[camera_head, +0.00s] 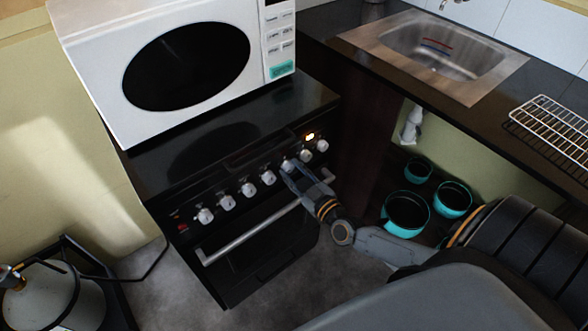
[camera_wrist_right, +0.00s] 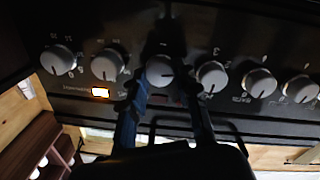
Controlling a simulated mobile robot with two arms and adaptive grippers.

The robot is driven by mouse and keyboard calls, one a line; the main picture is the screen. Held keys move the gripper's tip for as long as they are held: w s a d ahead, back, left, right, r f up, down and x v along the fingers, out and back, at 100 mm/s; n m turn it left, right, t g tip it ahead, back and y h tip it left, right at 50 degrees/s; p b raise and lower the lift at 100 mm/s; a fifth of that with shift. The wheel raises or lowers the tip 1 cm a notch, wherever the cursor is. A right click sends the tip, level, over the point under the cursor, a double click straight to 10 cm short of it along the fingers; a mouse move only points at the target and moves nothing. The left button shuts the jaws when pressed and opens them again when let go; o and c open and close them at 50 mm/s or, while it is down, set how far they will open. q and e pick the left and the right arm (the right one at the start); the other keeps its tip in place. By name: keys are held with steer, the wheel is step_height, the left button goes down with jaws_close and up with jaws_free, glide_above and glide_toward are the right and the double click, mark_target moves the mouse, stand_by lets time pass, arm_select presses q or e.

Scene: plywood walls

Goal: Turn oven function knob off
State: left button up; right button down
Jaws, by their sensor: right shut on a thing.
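The black oven (camera_head: 258,262) has a front panel with a row of several white knobs. My right gripper (camera_head: 289,168) is at the third knob from the right in the head view. In the right wrist view this knob (camera_wrist_right: 159,71) sits between the two fingers of my right gripper (camera_wrist_right: 163,88), which is shut on it. The fingers partly cover it in the head view. The neighbouring knobs (camera_wrist_right: 107,66) and (camera_wrist_right: 211,77) are free of the fingers. I cannot read which knob is the function knob. My left gripper is not in view.
A white microwave (camera_head: 90,50) stands on top of the oven. The oven door handle (camera_head: 245,236) runs below the knobs. A counter with a sink (camera_head: 440,45) and wire rack (camera_head: 555,128) is at right. Teal pots (camera_head: 407,212) stand below it. A gas cylinder (camera_head: 55,295) is at lower left.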

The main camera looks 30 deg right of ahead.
steer(key=m+p, duration=0.1)
steer(key=m, duration=0.7)
steer(key=shift+m+y, duration=0.3)
steer(key=shift+m, duration=0.1)
steer(key=m+b, duration=0.1)
steer(key=m, duration=0.4)
steer(key=shift+d+y, duration=0.1)
steer(key=shift+y, duration=0.2)
steer(key=m+b, duration=0.2)
steer(key=m, duration=0.3)
steer(key=shift+b, duration=0.3)
steer(key=shift+m, duration=0.4)
steer(key=c, duration=1)
jaws_free()
